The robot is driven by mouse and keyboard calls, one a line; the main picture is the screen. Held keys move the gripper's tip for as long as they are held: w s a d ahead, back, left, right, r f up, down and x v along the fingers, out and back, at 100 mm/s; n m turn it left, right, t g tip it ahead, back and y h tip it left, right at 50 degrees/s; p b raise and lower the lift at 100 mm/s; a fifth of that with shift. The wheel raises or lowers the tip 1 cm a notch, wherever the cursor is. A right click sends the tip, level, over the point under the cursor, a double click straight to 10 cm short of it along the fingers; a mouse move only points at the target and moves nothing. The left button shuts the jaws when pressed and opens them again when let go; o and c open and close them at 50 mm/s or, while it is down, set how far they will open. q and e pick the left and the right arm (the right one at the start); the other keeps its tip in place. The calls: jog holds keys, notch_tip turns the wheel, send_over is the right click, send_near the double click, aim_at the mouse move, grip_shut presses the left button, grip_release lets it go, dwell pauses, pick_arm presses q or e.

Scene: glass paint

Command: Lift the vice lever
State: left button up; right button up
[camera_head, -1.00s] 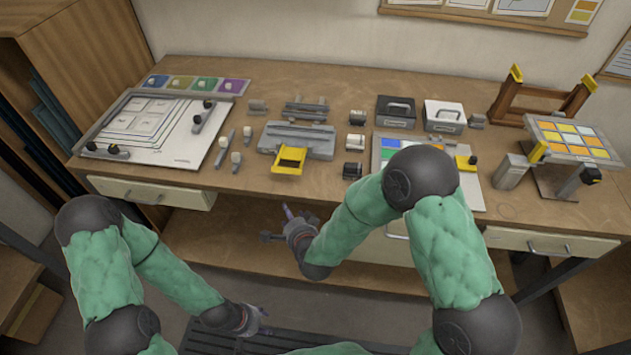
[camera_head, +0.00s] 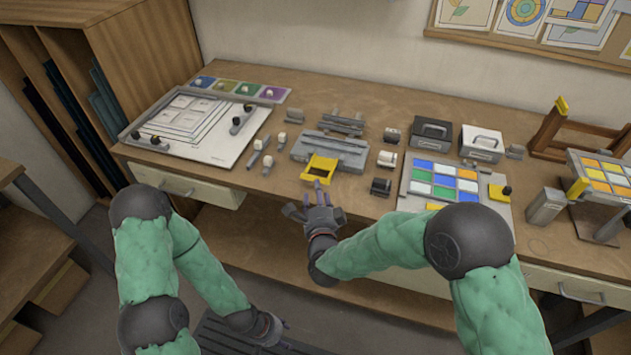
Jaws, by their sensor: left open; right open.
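The vice (camera_head: 343,149) is a grey block on the workbench, left of its middle. Its yellow lever (camera_head: 319,170) is a U-shaped handle at the front, lying low toward the bench edge. My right gripper (camera_head: 316,198) is open and empty, just in front of and below the lever in the picture. It appears apart from the lever, though the depth gap is hard to judge. My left gripper (camera_head: 281,334) is low in front of the bench, far from the vice, and appears open and empty.
A white board with drawn sheets (camera_head: 213,145) lies left of the vice. Small blocks (camera_head: 387,159) and a coloured glass panel (camera_head: 442,181) lie to its right. Dark and white boxes (camera_head: 481,145) stand behind. The bench front edge and drawers (camera_head: 188,184) lie below the vice.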

jog(key=w, duration=0.2)
jog(key=w+b, duration=0.1)
jog(key=w, duration=0.1)
jog(key=w+f, duration=0.1)
jog(key=w, duration=0.2)
jog(key=shift+a, duration=0.3)
jog(key=shift+s, duration=0.1)
jog(key=shift+c, duration=0.3)
grip_shut()
